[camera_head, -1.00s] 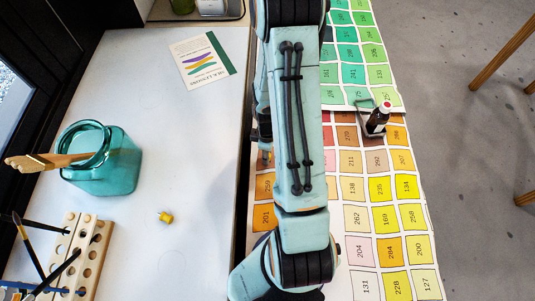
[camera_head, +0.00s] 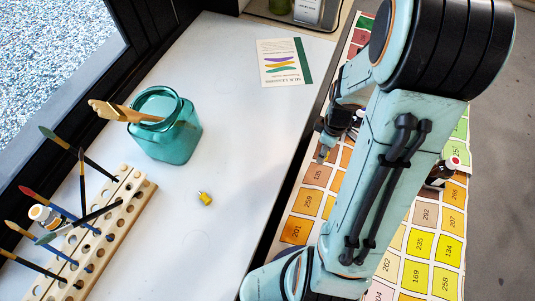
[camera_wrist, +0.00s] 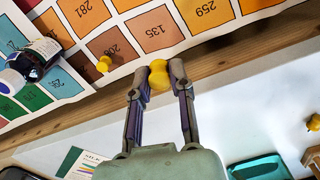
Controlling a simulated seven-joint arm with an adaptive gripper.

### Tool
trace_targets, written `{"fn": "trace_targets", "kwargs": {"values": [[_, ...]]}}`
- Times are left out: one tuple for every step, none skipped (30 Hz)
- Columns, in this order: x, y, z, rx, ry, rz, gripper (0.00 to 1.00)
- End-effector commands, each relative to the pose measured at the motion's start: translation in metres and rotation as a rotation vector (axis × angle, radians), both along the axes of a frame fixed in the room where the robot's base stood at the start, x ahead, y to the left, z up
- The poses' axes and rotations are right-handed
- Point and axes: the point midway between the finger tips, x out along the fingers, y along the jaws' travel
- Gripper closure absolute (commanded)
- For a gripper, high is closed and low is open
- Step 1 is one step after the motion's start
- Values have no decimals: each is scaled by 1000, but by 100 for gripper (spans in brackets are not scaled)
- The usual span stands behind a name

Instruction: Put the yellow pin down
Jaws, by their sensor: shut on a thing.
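In the wrist view, my gripper (camera_wrist: 158,78) is shut on a yellow pin (camera_wrist: 158,75), held between its fingertips. They appear over the wooden edge beside the color chart (camera_wrist: 225,10); the height above it is hard to tell. A second yellow pin (camera_wrist: 104,64) is on the chart, left of my gripper. Another yellow pin (camera_wrist: 313,122) is on the white table at the right; a yellow pin (camera_head: 205,198) also shows on that table in the head view. There, my gripper (camera_head: 323,153) is small beside the chart, and its held pin cannot be made out.
A dark bottle (camera_wrist: 38,58) lies across the chart's left in the wrist view. In the head view, a teal jar (camera_head: 170,140), a leaflet (camera_head: 284,72) and a wooden brush rack (camera_head: 120,215) are on the white table. The table's middle is mostly clear.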

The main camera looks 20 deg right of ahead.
Motion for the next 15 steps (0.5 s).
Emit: {"fn": "trace_targets", "kwargs": {"values": [[0, 0, 1, 0, 0, -7, 94], [-1, 1, 1, 0, 0, -18, 94], [-5, 3, 1, 2, 1, -44, 94], [-9, 7, 1, 2, 3, -69, 94], [-15, 10, 2, 2, 1, -102, 94], [-22, 15, 6, 0, -1, -153, 94], [-25, 18, 11, -2, -5, -181, 94], [-27, 22, 18, -3, -7, -204, 94], [-28, 29, 28, -3, -9, -225, 94], [-28, 33, 37, -4, -10, -237, 94], [-28, 39, 46, -3, -11, -242, 94], [-27, 46, 58, -3, -12, -244, 94], [-27, 52, 67, -3, -12, -242, 94], [-26, 58, 76, -2, -11, -235, 94], [-24, 66, 89, -2, -13, -213, 94]]}}
